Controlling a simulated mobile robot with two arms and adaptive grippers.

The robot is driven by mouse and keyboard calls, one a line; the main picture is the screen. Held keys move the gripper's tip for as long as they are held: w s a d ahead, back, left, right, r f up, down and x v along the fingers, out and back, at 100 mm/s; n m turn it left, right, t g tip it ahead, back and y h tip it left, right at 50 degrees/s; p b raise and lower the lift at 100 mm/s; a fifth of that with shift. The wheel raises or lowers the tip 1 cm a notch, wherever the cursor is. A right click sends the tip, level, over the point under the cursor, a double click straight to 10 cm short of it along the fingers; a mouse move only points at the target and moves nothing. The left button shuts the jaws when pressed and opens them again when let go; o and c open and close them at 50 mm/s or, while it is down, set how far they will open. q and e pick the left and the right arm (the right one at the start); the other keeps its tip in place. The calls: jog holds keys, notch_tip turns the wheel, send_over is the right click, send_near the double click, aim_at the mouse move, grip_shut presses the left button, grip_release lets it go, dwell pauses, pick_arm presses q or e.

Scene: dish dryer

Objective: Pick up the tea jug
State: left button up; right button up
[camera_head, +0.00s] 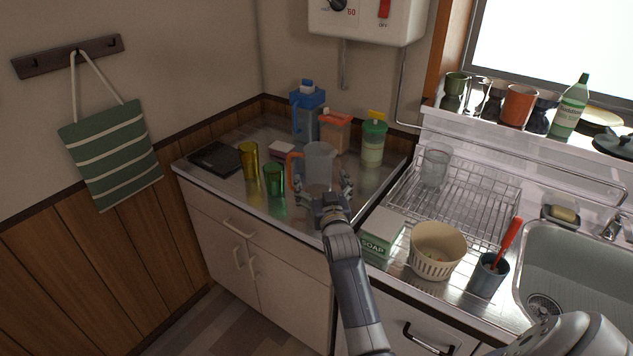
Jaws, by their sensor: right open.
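A clear jug with an orange handle (318,160) stands upright on the metal counter. A taller blue jug with a blue lid (307,117) stands behind it near the back corner; I cannot tell which of the two is the tea jug. My right gripper (325,187) is open at the near side of the clear jug, its fingers spread to the left and right of the jug's lower part. The gripper hides part of the jug's base, and I cannot tell whether the fingers touch it. My left gripper is not in view.
A green glass (274,180) and a yellow glass (249,160) stand left of the clear jug. A soap box (381,233), a cream basket (437,252) and a wire rack (460,197) are at right.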

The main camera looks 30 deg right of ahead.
jog(key=x, duration=0.4)
jog(key=shift+f, duration=0.1)
jog(key=c, duration=1.5)
